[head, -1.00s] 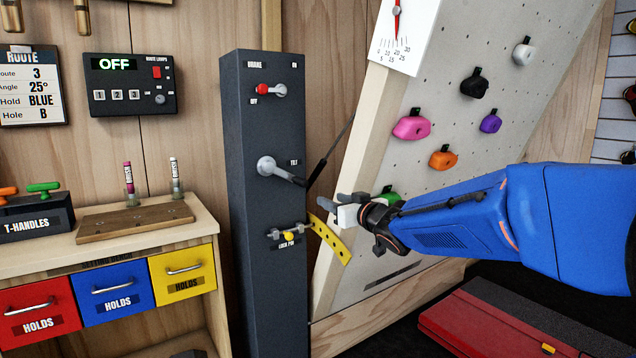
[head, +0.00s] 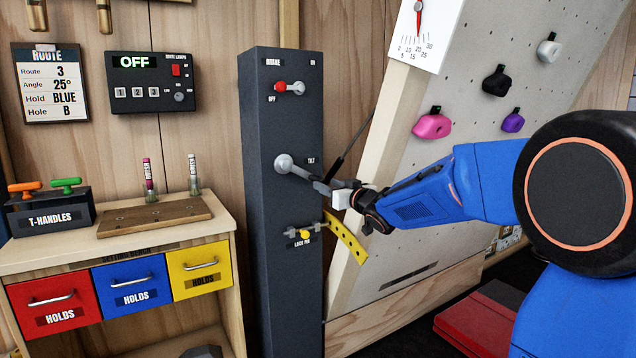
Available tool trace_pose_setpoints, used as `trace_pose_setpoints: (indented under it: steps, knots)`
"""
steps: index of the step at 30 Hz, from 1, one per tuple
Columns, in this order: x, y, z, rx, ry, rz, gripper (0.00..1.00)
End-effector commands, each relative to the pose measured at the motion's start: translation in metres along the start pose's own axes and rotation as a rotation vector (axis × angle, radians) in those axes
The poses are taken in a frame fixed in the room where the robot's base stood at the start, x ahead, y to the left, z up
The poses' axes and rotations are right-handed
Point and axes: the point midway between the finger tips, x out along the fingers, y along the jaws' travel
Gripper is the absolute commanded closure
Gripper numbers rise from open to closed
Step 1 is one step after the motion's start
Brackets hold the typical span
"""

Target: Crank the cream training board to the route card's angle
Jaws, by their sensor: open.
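The cream training board (head: 480,110) leans at the right, with a dial (head: 425,35) at its top left. The dial's red needle (head: 419,14) points about mid-scale; the exact value is hard to read. The route card (head: 49,85) shows Angle 25°. On the dark column (head: 262,200), the tilt crank (head: 284,163) points right and slightly down. My gripper (head: 332,188) is open at the outer end of its handle; I cannot tell whether the handle lies between the jaws. The red-knobbed brake lever (head: 281,87) points left. The yellow lock pin (head: 305,235) sits below the crank.
A yellow perforated strip (head: 346,240) curves out just below my gripper. The bench (head: 125,238) with drawers and a T-handle box (head: 50,214) stands left. A control box (head: 139,83) reads OFF. A red case (head: 478,322) lies on the floor at lower right.

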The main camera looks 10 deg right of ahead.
Motion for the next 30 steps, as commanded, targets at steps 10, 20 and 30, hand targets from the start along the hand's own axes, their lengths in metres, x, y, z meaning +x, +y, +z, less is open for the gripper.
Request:
trace_pose_setpoints:
  steps: [10, 20, 30]
  knots:
    - [0.053, -0.001, 0.001, 0.000, -0.001, -0.001, 0.59]
    - [0.067, 0.000, 0.001, 0.000, -0.001, 0.000, 0.59]
    - [0.067, 0.000, 0.000, 0.000, -0.001, 0.000, 0.95]
